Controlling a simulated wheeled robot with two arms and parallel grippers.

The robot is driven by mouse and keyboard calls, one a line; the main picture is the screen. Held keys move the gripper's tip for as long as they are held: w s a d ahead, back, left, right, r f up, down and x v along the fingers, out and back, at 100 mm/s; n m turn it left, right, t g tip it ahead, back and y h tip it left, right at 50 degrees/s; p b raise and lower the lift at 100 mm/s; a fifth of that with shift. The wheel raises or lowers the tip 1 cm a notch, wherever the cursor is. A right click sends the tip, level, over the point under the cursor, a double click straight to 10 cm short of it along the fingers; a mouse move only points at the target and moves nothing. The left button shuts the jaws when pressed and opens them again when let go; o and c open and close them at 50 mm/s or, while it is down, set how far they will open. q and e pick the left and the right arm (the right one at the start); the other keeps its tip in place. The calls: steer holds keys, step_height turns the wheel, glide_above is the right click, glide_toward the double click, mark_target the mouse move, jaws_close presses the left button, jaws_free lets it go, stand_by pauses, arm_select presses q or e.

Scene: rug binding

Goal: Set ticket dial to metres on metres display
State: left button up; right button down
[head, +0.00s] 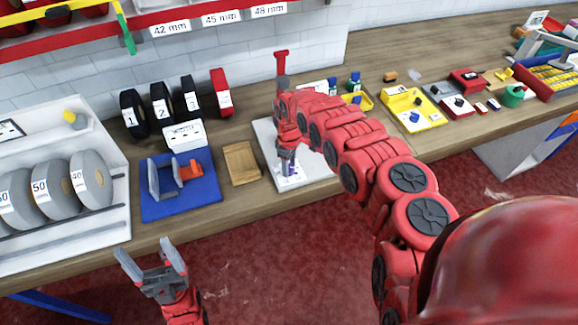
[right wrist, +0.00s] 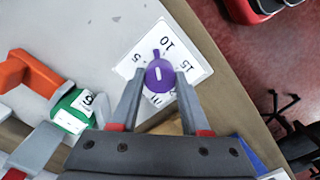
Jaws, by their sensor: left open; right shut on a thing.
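The ticket dial is a purple round knob (right wrist: 160,77) on a white square plate (right wrist: 193,62) marked 5, 10 and 15, with another mark partly hidden. Its small purple tab points up in the right wrist view, between 5 and 10 and closer to 10. My right gripper (right wrist: 159,80) is shut on the knob, one finger on each side. In the head view, my right gripper (head: 287,155) is low over a white board (head: 312,170), with a bit of purple below it. A white box (head: 184,134) may be the metres display; its text is unreadable. My left gripper (head: 150,260) is open and empty.
A blue base (head: 180,205) with grey and orange parts and a wooden tray (head: 241,163) lie left of the board. Numbered rolls (head: 162,103) stand behind. A white rack (head: 105,228) holds grey rolls at left. My left gripper is over open floor before the bench.

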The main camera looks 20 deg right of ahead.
steer(key=m+b, duration=0.1)
steer(key=m, duration=0.2)
steer(key=shift+w+m+b, duration=0.1)
steer(key=shift+m+b, duration=0.3)
steer(key=shift+m, duration=0.2)
steer(key=shift+r, duration=0.1)
steer(key=shift+c, duration=1.9)
jaws_free()
